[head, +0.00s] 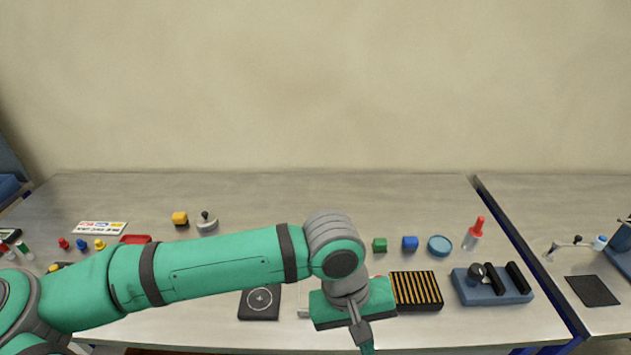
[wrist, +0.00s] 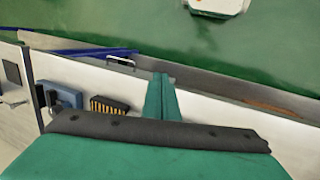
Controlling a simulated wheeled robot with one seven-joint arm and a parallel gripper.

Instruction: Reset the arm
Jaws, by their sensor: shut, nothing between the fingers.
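My gripper (head: 366,345) is at the front edge of the bench in the head view, pointing down and toward me. In the wrist view my gripper (wrist: 161,92) shows its two green fingers pressed together with nothing between them. My green arm stretches from the left across the front of the bench and hides part of its top. The gripper is apart from the objects on the bench.
The back of the bench is clear. A second bench (head: 560,200) stands right.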

